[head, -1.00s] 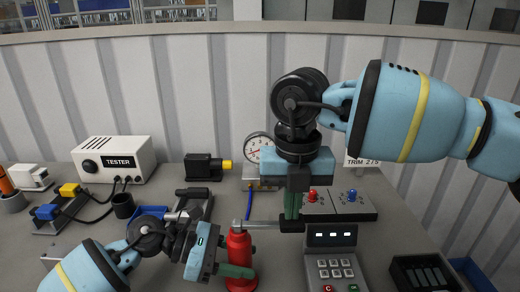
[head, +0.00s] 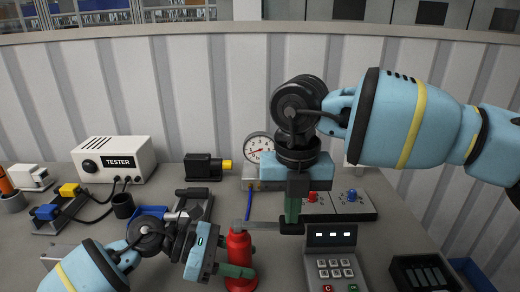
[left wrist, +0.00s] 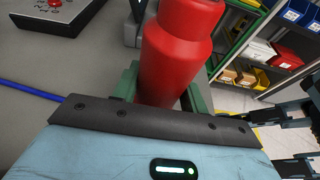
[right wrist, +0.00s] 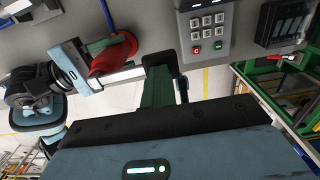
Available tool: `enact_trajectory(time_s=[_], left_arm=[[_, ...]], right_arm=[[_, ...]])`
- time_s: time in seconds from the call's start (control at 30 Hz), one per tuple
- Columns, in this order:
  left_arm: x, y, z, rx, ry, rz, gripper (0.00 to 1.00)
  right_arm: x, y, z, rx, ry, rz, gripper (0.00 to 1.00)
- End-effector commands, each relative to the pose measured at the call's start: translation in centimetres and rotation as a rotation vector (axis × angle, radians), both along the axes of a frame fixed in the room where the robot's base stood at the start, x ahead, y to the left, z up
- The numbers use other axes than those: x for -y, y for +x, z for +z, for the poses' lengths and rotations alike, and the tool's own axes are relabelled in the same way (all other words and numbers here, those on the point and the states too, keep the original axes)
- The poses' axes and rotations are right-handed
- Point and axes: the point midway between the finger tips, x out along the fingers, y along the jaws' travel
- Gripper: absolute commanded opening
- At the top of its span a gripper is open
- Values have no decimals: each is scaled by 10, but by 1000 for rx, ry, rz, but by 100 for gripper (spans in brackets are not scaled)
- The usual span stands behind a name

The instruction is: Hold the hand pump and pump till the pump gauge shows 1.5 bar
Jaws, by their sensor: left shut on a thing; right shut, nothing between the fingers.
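The hand pump (head: 239,254) is a red upright cylinder on the bench, low centre in the head view; it also shows in the left wrist view (left wrist: 177,60). My left gripper (head: 238,271) is shut on the pump's red body. A grey lever (head: 265,226) runs from the pump top to the right and ends in a black grip (head: 291,229). My right gripper (head: 292,217) is shut with nothing between its fingers, its tips at the black grip; contact is unclear. The pump gauge (head: 258,145) is a round white dial behind; its reading is too small to tell.
A blue hose (head: 246,207) runs below the gauge. A keypad box (head: 333,260) stands close right of the lever, with a switch panel (head: 345,205) behind it.

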Motion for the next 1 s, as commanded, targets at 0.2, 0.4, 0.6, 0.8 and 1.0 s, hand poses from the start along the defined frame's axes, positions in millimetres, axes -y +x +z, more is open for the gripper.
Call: enact_trajectory(time_s=[0.2, 0.4, 0.6, 0.8, 1.0], left_arm=[[0, 0, 0, 0, -1, 0, 18], [1, 0, 0, 1, -1, -1, 18], [1, 0, 0, 1, -1, -1, 18], [1, 0, 0, 1, -1, -1, 18], [1, 0, 0, 1, -1, -1, 18]], right_arm=[[-2, -1, -20, -3, 1, 2, 0], [-3, 0, -30, -1, 1, 3, 0], [-3, 0, -22, 0, 3, 2, 0], [-2, -1, -2, -1, 4, 3, 0], [0, 0, 15, -1, 2, 2, 0]])
